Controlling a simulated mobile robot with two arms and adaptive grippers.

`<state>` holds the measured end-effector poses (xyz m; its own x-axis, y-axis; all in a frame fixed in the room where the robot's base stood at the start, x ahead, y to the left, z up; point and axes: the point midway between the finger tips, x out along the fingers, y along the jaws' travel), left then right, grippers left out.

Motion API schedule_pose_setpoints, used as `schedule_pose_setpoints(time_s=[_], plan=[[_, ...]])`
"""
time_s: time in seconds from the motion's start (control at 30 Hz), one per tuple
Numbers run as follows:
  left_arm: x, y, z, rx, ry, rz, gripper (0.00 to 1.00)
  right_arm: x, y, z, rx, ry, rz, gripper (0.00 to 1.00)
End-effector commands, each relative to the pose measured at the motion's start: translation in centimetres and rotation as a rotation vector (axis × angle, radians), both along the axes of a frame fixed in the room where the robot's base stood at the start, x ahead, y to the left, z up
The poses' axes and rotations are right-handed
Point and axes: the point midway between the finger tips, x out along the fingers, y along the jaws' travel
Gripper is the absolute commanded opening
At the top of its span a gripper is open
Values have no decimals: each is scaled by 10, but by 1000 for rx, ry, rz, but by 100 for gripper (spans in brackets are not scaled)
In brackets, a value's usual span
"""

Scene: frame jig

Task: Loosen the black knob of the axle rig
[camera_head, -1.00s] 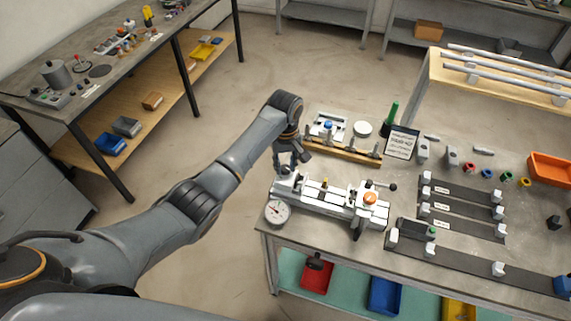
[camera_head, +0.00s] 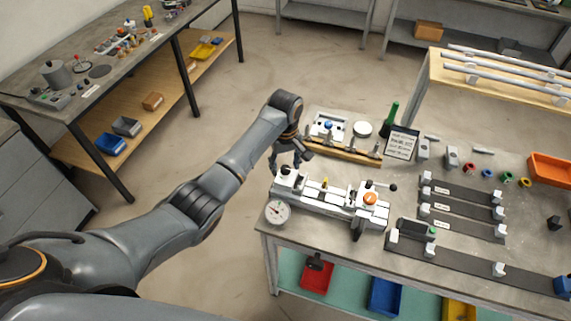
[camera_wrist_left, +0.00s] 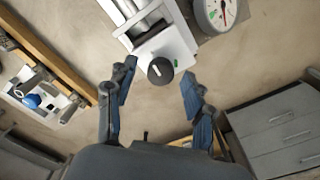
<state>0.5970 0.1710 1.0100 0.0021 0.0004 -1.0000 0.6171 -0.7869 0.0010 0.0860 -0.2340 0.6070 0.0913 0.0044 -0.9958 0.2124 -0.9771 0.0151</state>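The axle rig (camera_head: 330,200) is a long pale fixture near the table's front left edge. Its black knob (camera_head: 286,171) is at the rig's far left end, and it also shows in the left wrist view (camera_wrist_left: 160,70) as a round black cap with a white mark. My left gripper (camera_head: 287,160) is just beyond and above that end. In the left wrist view its two fingers (camera_wrist_left: 155,85) are spread open, and the knob appears between their tips in the picture. I see no contact with the knob. My right gripper is not in view.
A dial gauge (camera_head: 277,212) stands at the rig's near left corner. A wooden rail with clamps (camera_head: 345,152) lies behind the rig. An orange knob (camera_head: 370,198) and a black-ended lever sit on the rig's right part. Dark fixture strips (camera_head: 465,208) lie to the right.

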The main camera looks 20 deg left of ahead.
Motion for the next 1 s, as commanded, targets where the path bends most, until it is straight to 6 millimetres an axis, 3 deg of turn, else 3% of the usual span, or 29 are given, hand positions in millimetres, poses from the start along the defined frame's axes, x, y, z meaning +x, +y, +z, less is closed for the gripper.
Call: schedule_pose_setpoints(time_s=[0.27, 0.7, 1.0], plan=[[0, 0, 6, -1, -1, -1, 52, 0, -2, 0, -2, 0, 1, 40], [1, 0, 92, -2, -3, 0, 52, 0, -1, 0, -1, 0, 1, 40], [0, 0, 119, 0, 1, 0, 52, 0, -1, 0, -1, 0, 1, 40]])
